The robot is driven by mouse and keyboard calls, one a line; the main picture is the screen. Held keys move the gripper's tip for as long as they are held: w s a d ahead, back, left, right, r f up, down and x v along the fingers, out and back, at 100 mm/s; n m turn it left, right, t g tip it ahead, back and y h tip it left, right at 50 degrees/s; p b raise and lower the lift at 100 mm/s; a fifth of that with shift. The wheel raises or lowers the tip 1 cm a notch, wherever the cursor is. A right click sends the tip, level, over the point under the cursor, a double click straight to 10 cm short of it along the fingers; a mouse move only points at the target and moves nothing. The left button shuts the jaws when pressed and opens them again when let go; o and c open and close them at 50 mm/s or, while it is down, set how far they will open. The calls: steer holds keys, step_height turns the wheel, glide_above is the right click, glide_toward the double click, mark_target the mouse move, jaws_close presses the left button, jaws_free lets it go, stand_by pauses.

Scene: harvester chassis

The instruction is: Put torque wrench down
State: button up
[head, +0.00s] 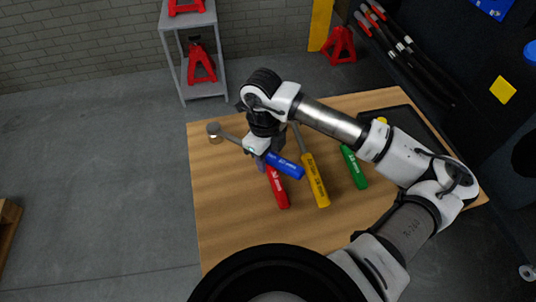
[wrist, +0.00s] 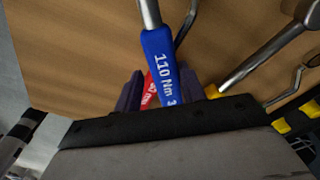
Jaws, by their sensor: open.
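A torque wrench with a blue handle (head: 285,165) lies slantwise over the wooden table, its round metal head (head: 214,131) toward the table's left edge. My gripper (head: 262,161) is at the blue handle from above. In the wrist view the blue handle (wrist: 160,70), marked 110 Nm, runs between the two spread dark fingers of my gripper (wrist: 160,92). The fingers are open. A red-handled wrench (head: 277,187) shows below and partly behind the blue one, and its red handle (wrist: 149,92) is mostly hidden in the wrist view. I cannot tell whether the blue wrench touches it.
A yellow-handled wrench (head: 316,182) and a green-handled wrench (head: 353,167) lie to the right on the wooden table (head: 225,225). A black tray (head: 405,117) is at the table's back right. The table's left and front left are clear. A grey stand (head: 174,60) stands behind.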

steer(key=shift+f, duration=0.35)
steer(key=shift+w+r+p, duration=0.15)
steer(key=shift+r+p, duration=0.35)
steer(key=shift+p, duration=0.5)
steer(key=shift+w+r, duration=0.2)
step_height(320, 180, up, 12)
steer(key=b, duration=0.2)
steer(key=shift+a+f+b, duration=0.15)
steer(key=shift+a+b, duration=0.25)
steer(key=shift+w, duration=0.1)
